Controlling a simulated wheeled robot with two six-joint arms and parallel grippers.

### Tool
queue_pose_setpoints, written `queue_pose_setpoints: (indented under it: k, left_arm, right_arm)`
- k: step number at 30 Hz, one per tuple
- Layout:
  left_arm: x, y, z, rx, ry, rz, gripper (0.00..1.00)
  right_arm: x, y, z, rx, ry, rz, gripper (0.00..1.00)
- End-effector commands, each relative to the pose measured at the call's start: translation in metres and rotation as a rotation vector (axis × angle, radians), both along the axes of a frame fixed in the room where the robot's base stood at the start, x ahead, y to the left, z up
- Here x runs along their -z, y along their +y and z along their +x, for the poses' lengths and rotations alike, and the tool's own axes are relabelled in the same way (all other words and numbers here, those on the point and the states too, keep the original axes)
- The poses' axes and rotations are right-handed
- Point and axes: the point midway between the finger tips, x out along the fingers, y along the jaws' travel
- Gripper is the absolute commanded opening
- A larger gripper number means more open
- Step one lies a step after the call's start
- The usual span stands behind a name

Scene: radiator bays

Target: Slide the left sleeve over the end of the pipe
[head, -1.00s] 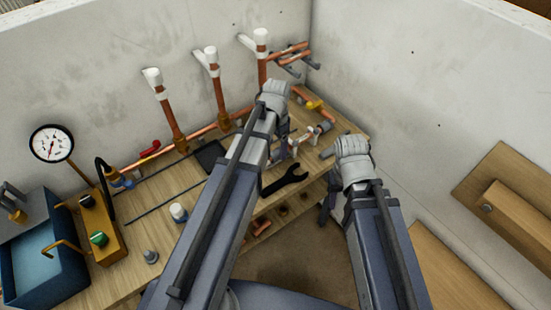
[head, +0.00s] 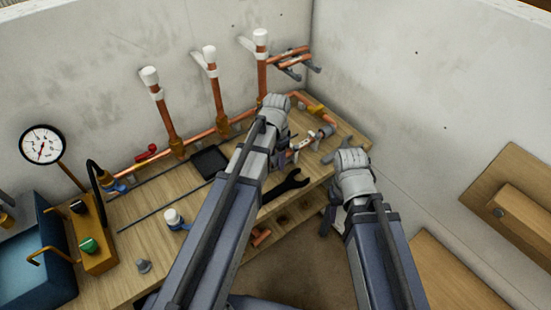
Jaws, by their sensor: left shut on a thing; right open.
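My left gripper (head: 275,103) is over the back right of the workbench, in front of the copper pipe run. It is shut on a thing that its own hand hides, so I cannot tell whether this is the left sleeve. The copper pipe (head: 222,131) runs low along the back wall and passes behind that gripper. More copper with a brass fitting (head: 315,109) shows to the right of it. A grey cylindrical piece (head: 326,131) lies near the bench's right end. My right gripper (head: 349,158) is open by the bench's right front edge; its fingertips are mostly hidden.
Three upright copper pipes with white caps (head: 209,54) stand along the wall. A dark wrench (head: 287,184), a black pad (head: 209,162) and a white-capped bottle (head: 173,218) lie or stand on the bench. A gauge (head: 43,145) and blue tray (head: 35,265) are at left.

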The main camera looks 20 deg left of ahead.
Motion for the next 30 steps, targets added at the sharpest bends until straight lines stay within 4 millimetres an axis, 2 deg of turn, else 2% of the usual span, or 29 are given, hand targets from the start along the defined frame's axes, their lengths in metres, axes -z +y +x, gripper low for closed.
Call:
queue_pose_setpoints:
  k: [1,9,16,28,29,30]
  left_arm:
    - [0.000,0.000,0.000,0.000,0.000,0.000,0.38]
    - [0.000,0.000,0.000,0.000,0.000,0.000,0.10]
    - [0.000,-0.003,0.004,0.001,0.000,0.000,0.10]
    - [0.000,-0.016,0.022,0.001,0.000,0.000,0.10]
    - [0.000,-0.016,0.022,0.000,0.000,0.000,0.51]
    - [0.000,-0.016,0.021,0.000,0.000,0.000,0.56]
  right_arm:
    - [0.000,0.000,0.000,0.000,0.000,0.000,0.50]
    - [0.000,0.000,0.000,0.000,0.000,0.000,0.50]
    - [0.000,0.000,0.000,0.000,0.000,0.000,0.50]
    - [0.000,0.000,0.000,0.000,0.000,0.000,0.50]
    - [0.000,0.000,0.000,0.000,0.000,0.000,0.50]
    - [0.000,0.000,0.000,0.000,0.000,0.000,0.50]
